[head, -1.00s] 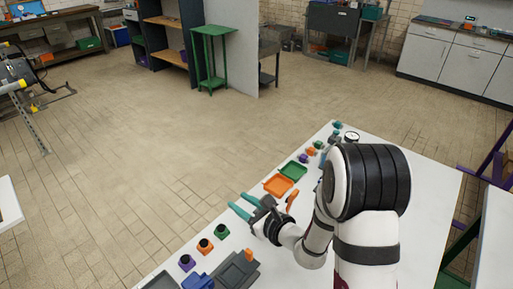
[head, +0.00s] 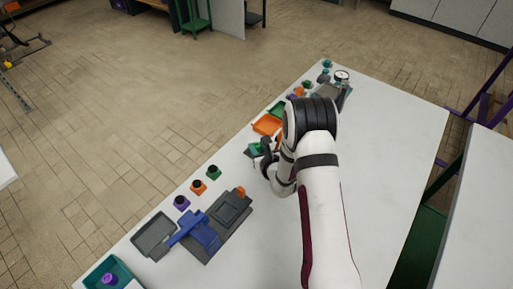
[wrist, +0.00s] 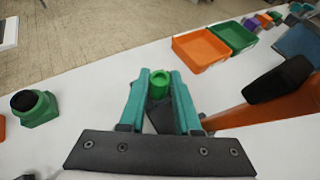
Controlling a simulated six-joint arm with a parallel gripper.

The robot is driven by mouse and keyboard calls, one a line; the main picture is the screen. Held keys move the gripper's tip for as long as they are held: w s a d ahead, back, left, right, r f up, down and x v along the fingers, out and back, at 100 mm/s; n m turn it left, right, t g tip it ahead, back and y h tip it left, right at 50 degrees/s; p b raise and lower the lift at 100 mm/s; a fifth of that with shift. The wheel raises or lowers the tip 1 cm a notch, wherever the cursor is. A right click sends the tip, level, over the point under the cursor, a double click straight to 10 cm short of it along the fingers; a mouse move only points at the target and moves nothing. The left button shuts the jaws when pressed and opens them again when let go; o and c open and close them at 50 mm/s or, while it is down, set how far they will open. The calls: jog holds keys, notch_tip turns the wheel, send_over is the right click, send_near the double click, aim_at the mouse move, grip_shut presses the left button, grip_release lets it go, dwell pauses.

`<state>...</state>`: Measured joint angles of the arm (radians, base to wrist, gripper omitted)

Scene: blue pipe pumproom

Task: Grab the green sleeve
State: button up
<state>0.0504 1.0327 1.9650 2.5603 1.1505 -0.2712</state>
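In the wrist view, the green sleeve (wrist: 159,86) is a short, upright green cylinder with a round opening on top. It stands between the teal fingertips of my gripper (wrist: 160,80), with little or no gap on either side. I cannot tell whether both fingers press on it. A dark grey part shows just below the sleeve, between the fingers. In the head view, my gripper (head: 256,149) is low over the white table, partly hidden by my arm, and the sleeve is not clear there.
An orange tray (wrist: 201,50) and a green tray (wrist: 233,37) lie beyond the gripper. A green block with a black top (wrist: 35,108) stands at left. An orange part with a black end (wrist: 275,82) is close on the right. A grey-and-blue fixture (head: 205,228) sits nearer the table's front.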

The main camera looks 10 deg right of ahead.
grip_shut()
jog(key=shift+r, duration=0.1)
